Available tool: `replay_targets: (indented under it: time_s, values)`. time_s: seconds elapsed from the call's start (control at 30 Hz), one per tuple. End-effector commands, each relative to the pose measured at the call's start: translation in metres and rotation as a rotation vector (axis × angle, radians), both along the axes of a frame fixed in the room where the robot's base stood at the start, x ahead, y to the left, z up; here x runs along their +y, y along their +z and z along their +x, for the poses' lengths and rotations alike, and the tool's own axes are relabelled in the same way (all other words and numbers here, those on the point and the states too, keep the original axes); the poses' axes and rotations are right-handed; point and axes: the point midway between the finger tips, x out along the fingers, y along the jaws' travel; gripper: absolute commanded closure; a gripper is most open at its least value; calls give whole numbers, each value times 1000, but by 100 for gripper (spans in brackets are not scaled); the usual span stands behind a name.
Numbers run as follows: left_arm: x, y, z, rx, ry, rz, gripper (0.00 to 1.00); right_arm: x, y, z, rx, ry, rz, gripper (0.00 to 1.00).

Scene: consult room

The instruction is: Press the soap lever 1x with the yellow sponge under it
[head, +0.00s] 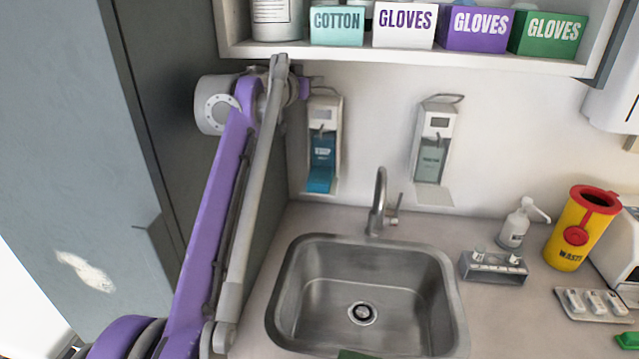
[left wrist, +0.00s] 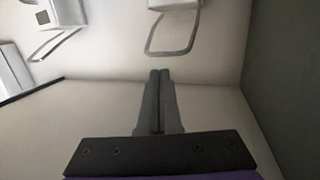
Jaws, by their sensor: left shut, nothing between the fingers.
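Two wall dispensers hang behind the sink, one with a blue bottle (head: 323,148) and one with a pale green bottle (head: 431,158); their labels are too small to read. Each has a wire lever on top. My left gripper (left wrist: 160,75) is shut and empty. In the left wrist view its fingertips are just short of a looped lever (left wrist: 172,50), with a visible gap. In the head view my left arm reaches up to the blue-bottle dispenser, and its links mostly hide the gripper. I see no yellow sponge. My right gripper is not in view.
A steel sink (head: 283,290) with a tap (head: 379,200) lies below. A shelf with glove boxes (head: 404,25) overhangs the dispensers. A pump bottle (head: 514,228) and yellow waste bin (head: 575,235) stand at the right. A grey cabinet (head: 75,150) bounds the left.

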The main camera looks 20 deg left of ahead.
Motion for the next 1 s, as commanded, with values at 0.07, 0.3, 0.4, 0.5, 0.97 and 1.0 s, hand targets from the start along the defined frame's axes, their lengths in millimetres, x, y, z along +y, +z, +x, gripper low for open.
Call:
replay_targets:
  time_s: [0.07, 0.3, 0.4, 0.5, 0.97, 1.0]
  values:
    - [-2, -2, -9, 1, 0, -1, 100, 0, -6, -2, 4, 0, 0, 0]
    - [-8, -2, -32, 1, 0, 0, 100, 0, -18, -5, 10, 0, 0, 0]
    - [-11, -2, -41, 1, 0, 0, 100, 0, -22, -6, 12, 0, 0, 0]
    - [-13, -1, -51, 1, 0, 0, 100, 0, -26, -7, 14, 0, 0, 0]
    - [-18, 1, -68, -1, 0, -1, 100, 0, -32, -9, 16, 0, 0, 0]
    - [-18, 1, -68, 0, 0, -1, 100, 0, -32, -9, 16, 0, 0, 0]
